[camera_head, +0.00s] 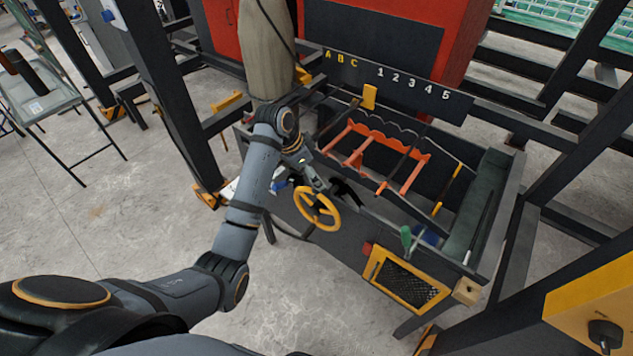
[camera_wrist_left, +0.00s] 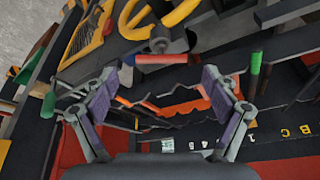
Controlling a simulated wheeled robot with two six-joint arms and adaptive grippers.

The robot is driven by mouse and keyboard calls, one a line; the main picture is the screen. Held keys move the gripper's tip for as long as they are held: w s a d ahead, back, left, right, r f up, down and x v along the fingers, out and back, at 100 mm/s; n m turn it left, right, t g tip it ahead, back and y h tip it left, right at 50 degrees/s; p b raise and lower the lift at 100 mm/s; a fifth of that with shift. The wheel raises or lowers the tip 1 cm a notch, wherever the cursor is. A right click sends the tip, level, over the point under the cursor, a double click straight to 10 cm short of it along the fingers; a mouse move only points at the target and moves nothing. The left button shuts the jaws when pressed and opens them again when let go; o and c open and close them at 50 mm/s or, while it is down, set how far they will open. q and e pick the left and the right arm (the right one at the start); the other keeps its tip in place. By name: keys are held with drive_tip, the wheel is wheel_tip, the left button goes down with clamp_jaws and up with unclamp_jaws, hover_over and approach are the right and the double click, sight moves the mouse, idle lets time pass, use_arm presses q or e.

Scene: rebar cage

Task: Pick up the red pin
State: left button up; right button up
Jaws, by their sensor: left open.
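The red pin (camera_wrist_left: 162,59) shows in the left wrist view as a short red cylinder lying across the picture, between the yellow wheel and the orange rack. My left gripper (camera_wrist_left: 160,80) is open, its two fingers spread to either side below the pin in that view. Nothing is held between them. In the head view my left gripper (camera_head: 318,181) is over the near left part of the trough, just above the yellow wheel. I cannot make out the red pin there; the gripper may hide it. My right gripper is not in view.
The yellow wheel (camera_head: 317,209) stands on the trough's front. The orange rack (camera_head: 357,160) lies inside, behind my gripper. A green handle (camera_head: 406,238) and a yellow-framed mesh panel (camera_head: 408,283) are to the right. Dark frame posts and beams surround the trough.

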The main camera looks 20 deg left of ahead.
use_arm(q)
drive_tip(key=p+x, duration=0.2)
drive_tip(key=x, duration=0.2)
drive_tip(key=shift+s+a+f, duration=0.1)
drive_tip(key=shift+f, duration=0.55)
drive_tip(key=c, duration=1.4)
drive_tip(key=shift+r, duration=0.15)
drive_tip(key=shift+c, duration=0.2)
